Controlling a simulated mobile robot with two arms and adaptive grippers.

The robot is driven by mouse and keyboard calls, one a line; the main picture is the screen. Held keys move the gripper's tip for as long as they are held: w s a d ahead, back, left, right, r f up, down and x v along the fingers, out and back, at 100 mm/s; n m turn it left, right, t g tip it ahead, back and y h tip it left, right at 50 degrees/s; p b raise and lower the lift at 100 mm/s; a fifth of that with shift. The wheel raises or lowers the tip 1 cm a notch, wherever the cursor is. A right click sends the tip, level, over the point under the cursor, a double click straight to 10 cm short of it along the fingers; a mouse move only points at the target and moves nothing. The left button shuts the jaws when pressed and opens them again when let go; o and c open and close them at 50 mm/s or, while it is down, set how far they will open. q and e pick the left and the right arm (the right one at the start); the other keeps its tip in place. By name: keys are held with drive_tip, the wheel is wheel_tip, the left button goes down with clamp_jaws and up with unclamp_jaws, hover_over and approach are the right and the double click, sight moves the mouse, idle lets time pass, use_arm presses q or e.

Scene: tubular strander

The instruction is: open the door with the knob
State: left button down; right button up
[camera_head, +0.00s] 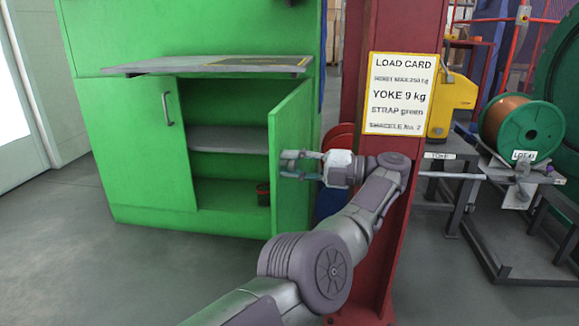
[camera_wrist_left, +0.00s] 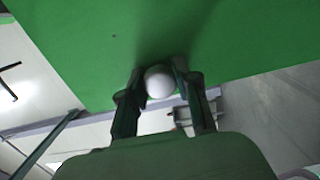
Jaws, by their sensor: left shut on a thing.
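The green cabinet (camera_head: 118,120) has its right door (camera_head: 290,175) standing open, swung out toward me. Its left door with a bar handle (camera_head: 167,108) is closed. A round white knob (camera_wrist_left: 160,82) sits on a green panel in the left wrist view. My left gripper (camera_head: 298,164) is at the outer face of the right door, with its fingers shut on the knob from both sides; it also shows in the left wrist view (camera_wrist_left: 163,90). In the head view I cannot make out the knob between the fingers. My right gripper is not in view.
Inside the cabinet are a grey shelf (camera_head: 228,138) and a small dark red-rimmed container (camera_head: 263,194). A red column (camera_head: 402,35) with a load card (camera_head: 400,93) stands right beside my left arm. A spool (camera_head: 522,128) is at the right. Grey floor (camera_head: 130,270) in front is clear.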

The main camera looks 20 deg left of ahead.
use_arm(q)
drive_tip(key=shift+a, duration=0.1)
drive_tip(key=c, duration=0.8)
unclamp_jaws()
